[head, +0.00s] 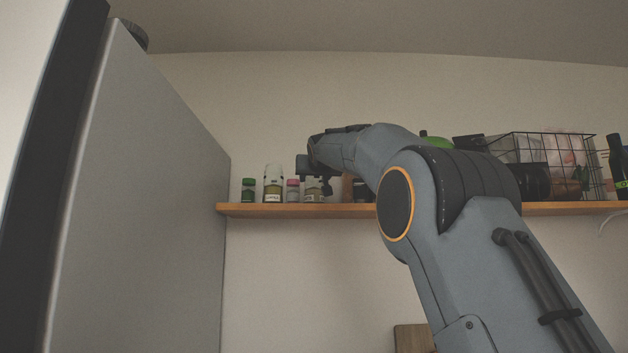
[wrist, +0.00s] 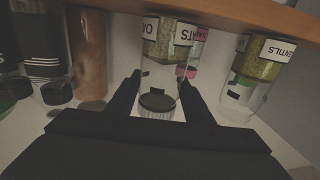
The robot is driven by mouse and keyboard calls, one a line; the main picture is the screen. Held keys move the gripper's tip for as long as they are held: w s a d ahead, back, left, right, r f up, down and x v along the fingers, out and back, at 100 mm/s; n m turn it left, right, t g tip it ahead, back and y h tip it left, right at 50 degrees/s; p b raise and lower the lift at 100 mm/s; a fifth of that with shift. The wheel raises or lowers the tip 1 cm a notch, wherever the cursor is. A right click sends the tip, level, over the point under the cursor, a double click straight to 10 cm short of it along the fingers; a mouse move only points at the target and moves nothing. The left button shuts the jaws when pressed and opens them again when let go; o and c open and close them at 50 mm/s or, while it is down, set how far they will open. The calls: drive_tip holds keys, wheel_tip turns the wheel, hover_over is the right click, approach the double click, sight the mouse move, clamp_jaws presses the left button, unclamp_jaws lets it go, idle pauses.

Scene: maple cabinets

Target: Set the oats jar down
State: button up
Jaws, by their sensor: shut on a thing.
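In the head view the jar (head: 313,195) is upright at the shelf (head: 260,210), partly behind my gripper (head: 316,178). Its base is level with the shelf top or very close to it. I cannot tell whether it touches.
A lentils jar (head: 273,184) stands to the left, with a pink-lidded jar (head: 293,190) between and a green-lidded jar (head: 248,189) farther left. Dark-lidded jars (wrist: 45,60) stand on the other side. A wire basket (head: 550,165) is right; a tall grey cabinet side (head: 140,200) is left.

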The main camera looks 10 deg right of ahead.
drive_tip(key=o, duration=0.7)
drive_tip(key=shift+f, duration=0.2)
drive_tip(key=o, duration=0.5)
drive_tip(key=shift+r, duration=0.2)
drive_tip(key=s+a+b, duration=0.1)
drive_tip(key=s+b, duration=0.5)
drive_tip(key=s, duration=0.6)
